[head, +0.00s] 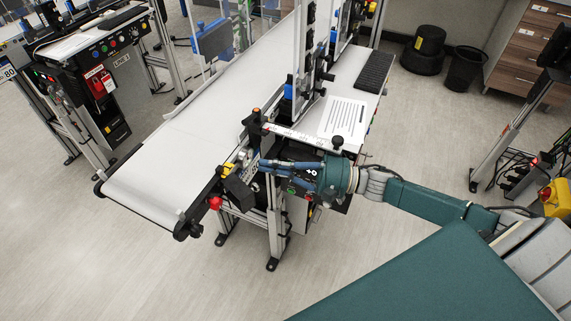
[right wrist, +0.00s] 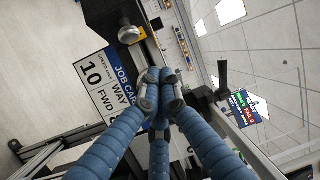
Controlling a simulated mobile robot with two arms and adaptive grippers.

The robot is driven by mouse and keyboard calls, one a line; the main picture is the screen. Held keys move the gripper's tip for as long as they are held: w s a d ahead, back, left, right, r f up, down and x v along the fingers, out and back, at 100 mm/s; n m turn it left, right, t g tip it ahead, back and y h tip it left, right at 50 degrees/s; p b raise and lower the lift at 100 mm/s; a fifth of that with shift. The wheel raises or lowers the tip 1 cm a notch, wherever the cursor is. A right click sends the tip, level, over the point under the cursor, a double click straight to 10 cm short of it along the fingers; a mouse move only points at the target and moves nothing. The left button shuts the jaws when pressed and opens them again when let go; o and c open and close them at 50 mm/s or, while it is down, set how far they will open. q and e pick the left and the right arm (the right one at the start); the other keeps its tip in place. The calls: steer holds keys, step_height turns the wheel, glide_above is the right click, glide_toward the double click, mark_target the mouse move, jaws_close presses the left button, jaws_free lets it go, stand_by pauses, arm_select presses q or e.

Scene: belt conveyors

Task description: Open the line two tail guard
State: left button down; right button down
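A conveyor with a white belt (head: 165,165) runs diagonally through the head view, its rounded tail end at the lower left. An upright guard frame with clear panels (head: 301,60) stands along its right side farther up; I cannot tell which part is the tail guard. My right gripper (head: 262,164) reaches in from the right to the belt's near side frame. In the right wrist view its blue fingers (right wrist: 160,92) have their tips close together over a grey rail; I see nothing clearly held between them. My left gripper is out of view.
A red stop button (head: 215,203) is on the conveyor's side near the tail. A job card (right wrist: 108,82) and a metal knob (right wrist: 129,34) lie close to my right fingers. A keyboard (head: 374,71) rests on the side table. Floor beyond the tail is clear.

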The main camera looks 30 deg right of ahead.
mark_target(242, 190)
steer(key=x, duration=0.3)
steer(key=shift+w+a+r+p, duration=0.1)
steer(key=shift+w+r+p, duration=0.1)
steer(key=shift+p, duration=0.15)
steer(key=s+p, duration=0.1)
steer(key=s, duration=0.1)
steer(key=s+f+p, duration=0.1)
steer(key=s, duration=0.1)
